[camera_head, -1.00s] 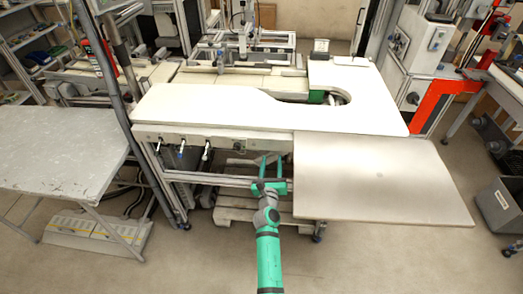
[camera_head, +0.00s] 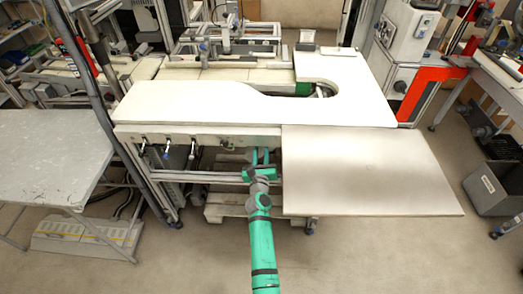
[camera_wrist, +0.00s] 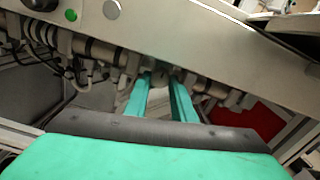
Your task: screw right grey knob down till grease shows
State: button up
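My gripper (camera_wrist: 161,80) reaches in under the machine's front beam, its two green fingers apart. In the wrist view the fingertips are at a row of grey cylindrical fittings (camera_wrist: 102,52) below the beam. A small grey rounded part (camera_wrist: 160,74) shows between or just behind the tips; I cannot tell whether they touch it or whether it is the right grey knob. Another grey fitting (camera_wrist: 208,87) sits right of the fingers. No grease can be made out. In the head view my gripper (camera_head: 260,157) is below the beam, left of the grey panel.
The beam (camera_wrist: 225,45) crosses close above the fingers. Hoses and fittings crowd the left. The grey panel (camera_head: 365,175) juts out right of my arm. The white worktop (camera_head: 215,104) is above. Three small levers, one of them here (camera_head: 167,152), hang at the beam's left.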

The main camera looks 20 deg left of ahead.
jog(key=shift+s+a+m, duration=0.1)
jog(key=shift+m, duration=0.2)
jog(key=shift+d+n, duration=0.2)
jog(key=shift+n, duration=17.7)
